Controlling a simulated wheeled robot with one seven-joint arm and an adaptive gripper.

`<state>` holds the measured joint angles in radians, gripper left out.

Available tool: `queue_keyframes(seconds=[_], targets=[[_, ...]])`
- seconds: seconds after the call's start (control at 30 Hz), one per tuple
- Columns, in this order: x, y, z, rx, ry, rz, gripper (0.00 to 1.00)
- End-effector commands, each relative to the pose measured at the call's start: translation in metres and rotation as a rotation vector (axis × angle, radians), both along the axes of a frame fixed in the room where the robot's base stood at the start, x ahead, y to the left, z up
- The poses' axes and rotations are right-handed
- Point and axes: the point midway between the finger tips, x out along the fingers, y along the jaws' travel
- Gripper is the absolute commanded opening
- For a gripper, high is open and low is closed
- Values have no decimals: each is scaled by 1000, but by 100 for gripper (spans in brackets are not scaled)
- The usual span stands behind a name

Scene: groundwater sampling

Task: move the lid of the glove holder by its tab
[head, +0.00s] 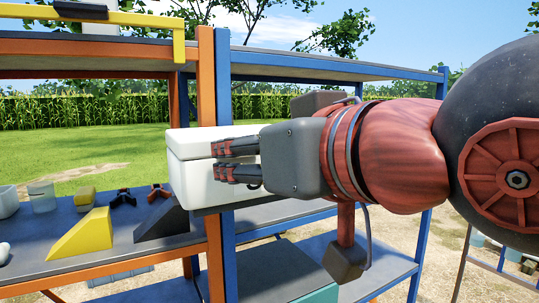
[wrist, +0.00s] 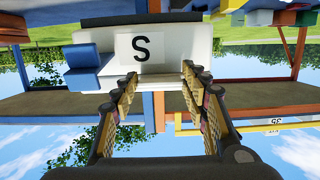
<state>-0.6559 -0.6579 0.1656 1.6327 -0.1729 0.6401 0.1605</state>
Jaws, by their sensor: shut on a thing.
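The glove holder (head: 185,183) is a white box at the inner end of the shelf, by the orange and blue posts. Its white lid (head: 200,142) is on top, with a seam below it. My gripper (head: 232,160) reaches in from the right, its fingers at the box's side at lid height. The tab is hidden in the head view.
A blue block (wrist: 88,68) shows beside the label. Yellow (head: 82,235) and dark (head: 162,222) wedges and small items lie on the orange-framed shelf left of the box. Blue shelving (head: 330,66) surrounds my arm. A teal-edged case (head: 285,272) sits below.

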Motion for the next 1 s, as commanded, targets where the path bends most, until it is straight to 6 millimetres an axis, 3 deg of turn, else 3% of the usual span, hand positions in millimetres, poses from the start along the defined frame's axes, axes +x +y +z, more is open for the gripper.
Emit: queue_keyframes(seconds=[0.03, 0.1, 0.13, 0.47, 0.8, 1.0], targets=[[4, 3, -14, -16, 26, -1, 0], [4, 3, -15, -16, 26, -1, 0], [4, 3, -15, -16, 26, -1, 46], [2, 1, -8, -10, 15, -1, 64], [-1, -1, -5, -6, 10, 0, 64], [-24, -14, 1, -6, 8, 1, 64]])
